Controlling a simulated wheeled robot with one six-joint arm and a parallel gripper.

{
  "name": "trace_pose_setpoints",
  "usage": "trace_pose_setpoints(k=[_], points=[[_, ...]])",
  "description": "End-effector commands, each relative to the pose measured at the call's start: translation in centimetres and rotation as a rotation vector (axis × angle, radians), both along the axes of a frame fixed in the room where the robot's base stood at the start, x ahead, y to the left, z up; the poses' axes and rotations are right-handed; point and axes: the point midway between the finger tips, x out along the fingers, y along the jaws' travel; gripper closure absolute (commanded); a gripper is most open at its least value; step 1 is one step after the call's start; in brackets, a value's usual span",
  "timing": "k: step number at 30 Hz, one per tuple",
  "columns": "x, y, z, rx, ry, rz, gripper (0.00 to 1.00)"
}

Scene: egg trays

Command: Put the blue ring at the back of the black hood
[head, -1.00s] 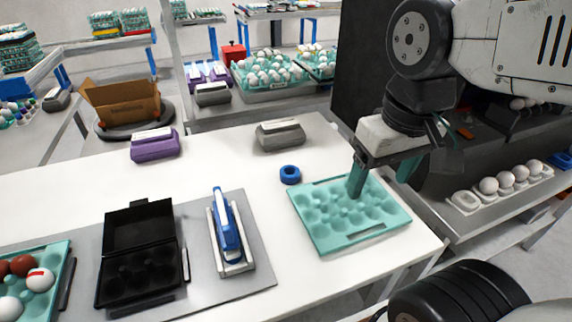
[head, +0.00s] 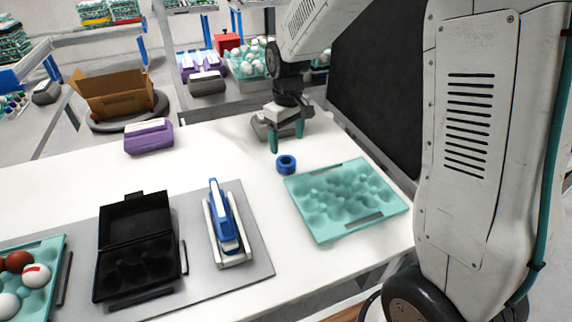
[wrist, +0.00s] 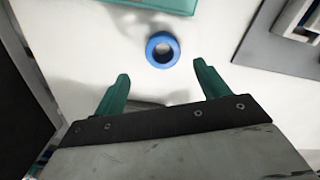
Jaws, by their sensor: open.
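The blue ring (head: 286,170) lies flat on the white table, just behind the teal egg tray (head: 357,228). My gripper (head: 286,139) is open and empty, its two green fingers pointing down just behind the ring. In the wrist view the ring (wrist: 150,55) lies beyond the open fingertips (wrist: 161,72), roughly centred between them and not held. A large black hood-like enclosure (head: 375,90) stands at the back right. My arm hides part of it, and its inside does not show in the head view.
A blue-and-white stapler-like tool (head: 225,228) and an open black egg box (head: 135,222) sit on a grey mat at left. A purple carton (head: 148,143) stands farther back. White table is clear left of the ring.

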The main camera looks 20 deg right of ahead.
Motion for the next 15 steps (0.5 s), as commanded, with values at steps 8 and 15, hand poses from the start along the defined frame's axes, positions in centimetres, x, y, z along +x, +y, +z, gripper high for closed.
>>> trace_pose_setpoints(k=[8,15], points=[[-0.1,0.1,-3.3,-0.001,0.004,0.002,0.26],[-0.3,0.4,-6.8,0.0,0.005,0.001,0.26]])
